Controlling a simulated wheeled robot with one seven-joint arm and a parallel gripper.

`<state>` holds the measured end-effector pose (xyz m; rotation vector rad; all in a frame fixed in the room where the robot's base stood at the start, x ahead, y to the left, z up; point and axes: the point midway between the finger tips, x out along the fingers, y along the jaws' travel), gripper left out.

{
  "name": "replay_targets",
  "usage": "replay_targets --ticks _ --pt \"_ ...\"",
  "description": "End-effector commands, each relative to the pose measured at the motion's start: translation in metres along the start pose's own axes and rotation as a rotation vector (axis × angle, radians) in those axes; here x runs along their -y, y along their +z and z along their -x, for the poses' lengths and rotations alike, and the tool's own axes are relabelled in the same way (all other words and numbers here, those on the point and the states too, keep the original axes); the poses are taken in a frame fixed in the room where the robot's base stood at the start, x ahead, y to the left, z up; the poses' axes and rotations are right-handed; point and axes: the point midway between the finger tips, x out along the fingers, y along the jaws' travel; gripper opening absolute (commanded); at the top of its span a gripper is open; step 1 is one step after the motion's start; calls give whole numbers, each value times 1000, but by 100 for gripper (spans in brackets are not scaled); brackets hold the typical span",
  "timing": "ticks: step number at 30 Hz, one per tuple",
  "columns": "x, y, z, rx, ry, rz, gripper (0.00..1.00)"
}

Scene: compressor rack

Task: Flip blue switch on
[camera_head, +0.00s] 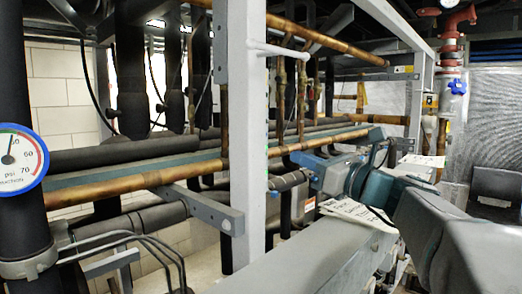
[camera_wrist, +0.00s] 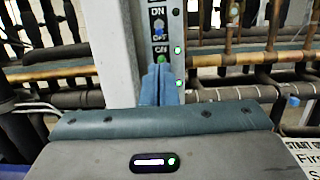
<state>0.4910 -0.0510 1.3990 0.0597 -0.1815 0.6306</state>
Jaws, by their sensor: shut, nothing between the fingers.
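The blue switch (camera_wrist: 159,29) sits on a narrow dark panel on a grey post in the wrist view, between an ON label above and an OFF label below. A green switch (camera_wrist: 161,58) is under it, below another ON label. My gripper (camera_wrist: 158,69) is shut and empty, its blue-grey fingers pointing up the panel. The fingertips appear just below the green switch and below the blue one in the picture; whether they touch the panel I cannot tell. The switch panel cannot be made out in the head view. There my arm reaches in from the right.
A grey upright post (camera_head: 246,130) stands mid-frame in the head view. Copper pipes (camera_head: 140,182) and black insulated pipes run across behind. A pressure gauge (camera_head: 17,158) is at left. A blue valve handle (camera_head: 458,87) on a red-topped pipe is at right. Paper sheets (camera_head: 357,213) lie near my arm.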

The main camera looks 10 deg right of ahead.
Motion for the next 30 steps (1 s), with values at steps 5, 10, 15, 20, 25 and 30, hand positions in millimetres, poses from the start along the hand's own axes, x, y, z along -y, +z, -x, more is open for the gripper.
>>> replay_targets --ticks 5,10,15,20,25,30 --pt "1 2 -28 -1 0 -1 0" --pt "1 2 -59 -1 -1 -2 0" --pt "2 1 -82 -1 -2 0 0" --pt "2 1 -92 0 -4 0 0" --pt "2 0 -93 0 -4 1 0" --pt "2 0 -93 0 -4 1 0"
